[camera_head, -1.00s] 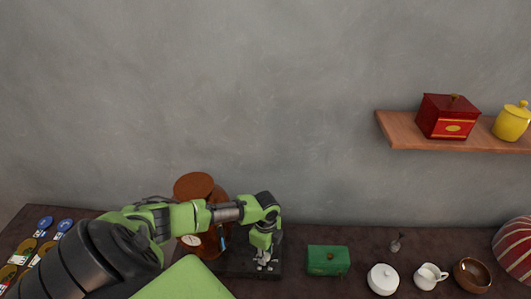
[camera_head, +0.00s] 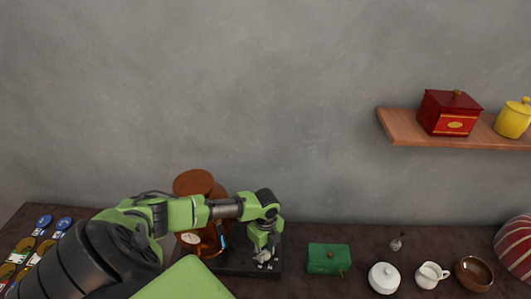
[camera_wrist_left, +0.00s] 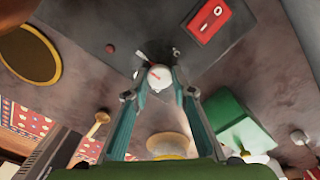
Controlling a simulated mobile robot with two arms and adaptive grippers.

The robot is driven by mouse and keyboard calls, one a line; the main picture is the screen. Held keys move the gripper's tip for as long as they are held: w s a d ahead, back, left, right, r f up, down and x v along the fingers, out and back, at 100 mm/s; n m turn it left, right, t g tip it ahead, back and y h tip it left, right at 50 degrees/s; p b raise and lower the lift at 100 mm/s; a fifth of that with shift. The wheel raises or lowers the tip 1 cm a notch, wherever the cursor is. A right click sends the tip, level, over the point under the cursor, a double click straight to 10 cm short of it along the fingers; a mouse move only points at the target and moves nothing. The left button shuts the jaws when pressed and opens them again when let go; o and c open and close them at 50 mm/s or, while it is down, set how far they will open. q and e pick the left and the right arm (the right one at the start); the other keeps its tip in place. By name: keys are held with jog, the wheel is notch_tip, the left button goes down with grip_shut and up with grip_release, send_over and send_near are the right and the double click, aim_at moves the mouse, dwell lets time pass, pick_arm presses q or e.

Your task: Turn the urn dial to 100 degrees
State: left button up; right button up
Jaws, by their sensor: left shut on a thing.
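The copper-brown urn (camera_head: 193,183) stands on a dark base (camera_head: 232,264) behind my left arm, which hides part of it. In the left wrist view, the white round dial (camera_wrist_left: 159,77) with a red mark sits on the dark base (camera_wrist_left: 125,22). My left gripper (camera_head: 264,260) points down at the right part of the base. In the left wrist view its two fingers (camera_wrist_left: 160,84) are closed on the dial from either side. The dial's degree reading cannot be made out. My right gripper is not in view.
A red switch (camera_wrist_left: 209,19) is on the base near the dial. A green box (camera_head: 328,259) stands to the right of the base. Farther right are a white lidded pot (camera_head: 383,278), a white jug (camera_head: 431,275) and a brown bowl (camera_head: 474,273). Several tags (camera_head: 38,246) lie at left.

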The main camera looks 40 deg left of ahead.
aim_at(266, 254)
pick_arm(q)
jog(key=o, duration=1.1)
jog(key=shift+r, duration=0.15)
notch_tip(266, 254, up, 12)
jog(key=shift+f, duration=0.2)
